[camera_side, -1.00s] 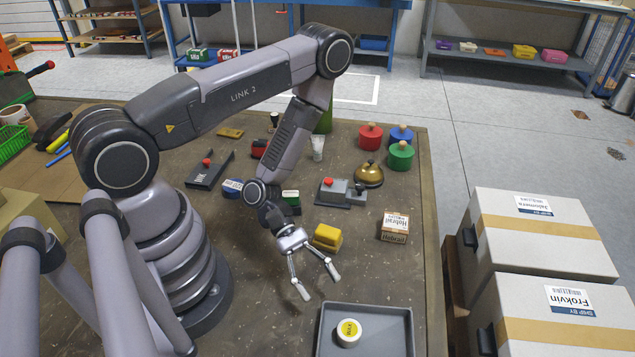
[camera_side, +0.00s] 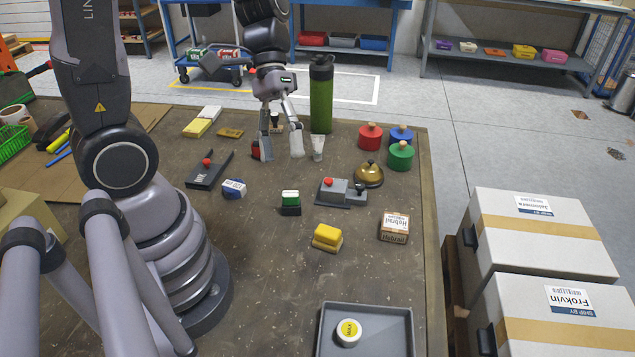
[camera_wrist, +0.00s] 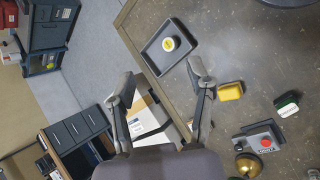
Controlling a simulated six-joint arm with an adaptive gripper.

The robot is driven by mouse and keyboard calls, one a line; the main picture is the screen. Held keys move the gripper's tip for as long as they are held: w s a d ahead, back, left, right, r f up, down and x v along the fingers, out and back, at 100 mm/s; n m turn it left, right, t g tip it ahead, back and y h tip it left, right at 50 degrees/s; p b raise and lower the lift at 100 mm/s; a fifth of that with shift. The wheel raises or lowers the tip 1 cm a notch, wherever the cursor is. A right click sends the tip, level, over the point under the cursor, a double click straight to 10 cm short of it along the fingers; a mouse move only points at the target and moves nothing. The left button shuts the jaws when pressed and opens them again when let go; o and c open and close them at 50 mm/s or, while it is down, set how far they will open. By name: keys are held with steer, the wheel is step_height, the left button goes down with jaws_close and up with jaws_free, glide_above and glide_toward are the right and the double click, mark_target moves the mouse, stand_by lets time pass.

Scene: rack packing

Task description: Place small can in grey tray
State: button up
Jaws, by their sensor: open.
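The small can (camera_side: 348,331), white with a yellow top, stands upright inside the grey tray (camera_side: 405,322) at the front of the table. In the wrist view, the can (camera_wrist: 168,44) also sits within the grey tray (camera_wrist: 183,27). My gripper (camera_side: 280,150) is open and empty, raised over the far part of the table, well away from the tray. Its spread fingers (camera_wrist: 161,85) show in the wrist view with nothing between them.
A green bottle (camera_side: 321,95) stands at the table's back edge near my gripper. A yellow block (camera_side: 327,236), a boxed item (camera_side: 394,227), a grey device (camera_side: 340,192) and a brass bell (camera_side: 369,174) lie mid-table. Cartons (camera_side: 540,240) stand at right.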

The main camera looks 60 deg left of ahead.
steer(key=s+a+r+m+t+y, duration=0.3)
steer(key=a+r+t+y, duration=0.3)
steer(key=r, duration=0.5)
steer(key=s+a+t, duration=0.1)
steer(key=a+t, duration=0.1)
steer(key=shift+s+a+r+y, duration=0.3)
steer(key=shift+r+y, duration=0.05)
steer(key=shift+y, duration=0.05)
